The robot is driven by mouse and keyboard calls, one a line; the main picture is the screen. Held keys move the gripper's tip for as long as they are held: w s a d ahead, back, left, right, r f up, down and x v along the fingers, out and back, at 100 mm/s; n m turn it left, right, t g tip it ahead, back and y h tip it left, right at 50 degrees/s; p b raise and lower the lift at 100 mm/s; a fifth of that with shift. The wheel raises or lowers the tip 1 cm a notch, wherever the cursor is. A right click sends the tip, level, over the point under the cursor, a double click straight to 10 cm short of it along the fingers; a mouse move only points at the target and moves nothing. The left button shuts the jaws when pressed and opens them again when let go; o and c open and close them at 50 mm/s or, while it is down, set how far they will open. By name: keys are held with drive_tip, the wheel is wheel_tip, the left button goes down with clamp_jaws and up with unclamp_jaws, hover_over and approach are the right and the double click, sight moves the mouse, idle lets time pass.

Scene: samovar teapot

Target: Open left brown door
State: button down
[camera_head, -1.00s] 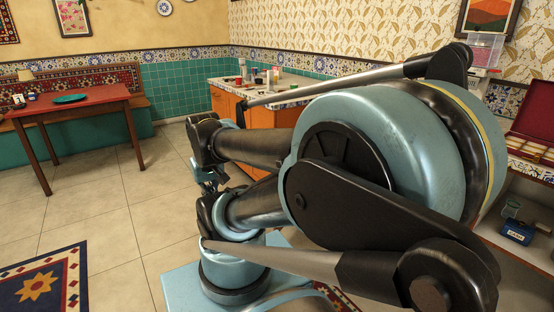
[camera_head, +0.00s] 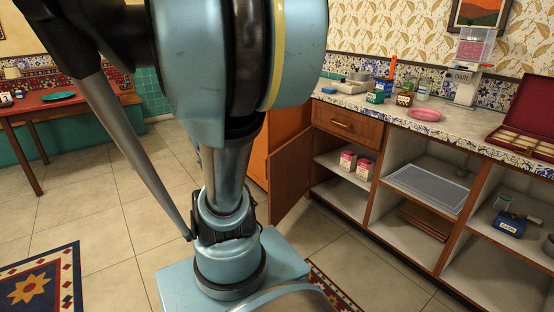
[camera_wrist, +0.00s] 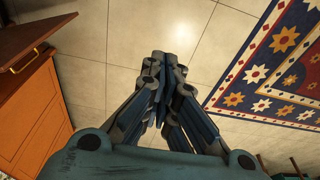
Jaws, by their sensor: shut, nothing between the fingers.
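In the head view, a brown door (camera_head: 291,177) stands swung open at the left end of the counter cabinet. Its compartment shows a shelf with two red-and-pink boxes (camera_head: 356,165) on it. Above the opening is a closed drawer with a brass handle (camera_head: 341,125). In the wrist view, my gripper (camera_wrist: 166,58) is shut and empty over the bare tile floor, apart from the furniture. A brass handle (camera_wrist: 25,62) on a brown-orange front shows at the left, beside a dark brown panel (camera_wrist: 30,38). My gripper is not visible in the head view.
An orange cabinet (camera_head: 262,150) stands behind the open door. The counter (camera_head: 465,133) holds jars, a pink plate (camera_head: 425,114) and a red case (camera_head: 525,120). A red table (camera_head: 65,105) stands at the left. A patterned rug (camera_wrist: 275,65) lies right of my gripper.

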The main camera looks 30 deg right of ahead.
sight(278, 156)
drive_tip(key=w+d+n+y, duration=0.1)
drive_tip(key=w+d, duration=0.7)
drive_tip(key=d, duration=0.2)
drive_tip(key=w+d+n, duration=0.1)
drive_tip(key=w+d, duration=0.7)
drive_tip(key=d, duration=0.3)
drive_tip(key=d+f+n+t, duration=0.1)
drive_tip(key=d+f, duration=0.4)
drive_tip(key=d, duration=0.7)
drive_tip(key=d+f+n+t, duration=0.1)
drive_tip(key=d+f, duration=0.4)
drive_tip(key=d, duration=0.8)
drive_tip(key=shift+y, duration=0.3)
drive_tip(key=shift+w+a+f, duration=0.65)
drive_tip(key=shift+w+f, duration=0.6)
drive_tip(key=shift+f, duration=0.25)
drive_tip(key=shift+w+a+f, duration=0.6)
drive_tip(key=shift+w+f, duration=0.65)
drive_tip(key=shift+f, duration=0.25)
drive_tip(key=shift+w+a+f, duration=0.65)
drive_tip(key=shift+w+f, duration=0.6)
drive_tip(key=shift+f, duration=0.25)
